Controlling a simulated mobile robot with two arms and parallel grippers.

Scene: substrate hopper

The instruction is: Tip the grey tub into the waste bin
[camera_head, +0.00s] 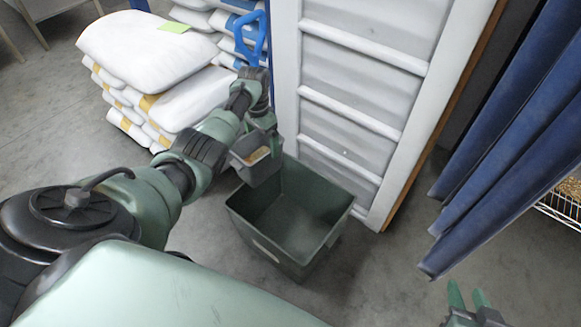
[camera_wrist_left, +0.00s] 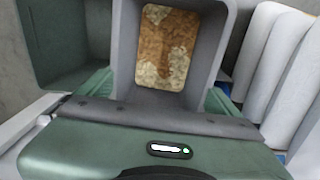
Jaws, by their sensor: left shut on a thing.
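The grey tub (camera_head: 262,172) hangs from my left gripper (camera_head: 268,128), over the back left rim of the waste bin. It also shows in the left wrist view (camera_wrist_left: 125,55), with brown and pale crumbly material (camera_wrist_left: 168,48) lying in its bottom. The tub looks roughly upright. My left gripper is shut on it; the fingertips are partly hidden. The dark green waste bin (camera_head: 268,243) stands open on the floor and looks empty where I see inside. Part of the bin shows in the left wrist view (camera_wrist_left: 50,75). My right gripper (camera_head: 468,294) is at the lower right, fingers apart and empty.
White sacks (camera_head: 165,50) are stacked behind my left arm. A blue handle (camera_head: 248,35) stands beside them. A grey-white panelled door (camera_head: 355,85) stands right behind the bin. Blue hanging strips (camera_head: 500,150) and a wire rack (camera_head: 560,207) are at right. Floor right of the bin is clear.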

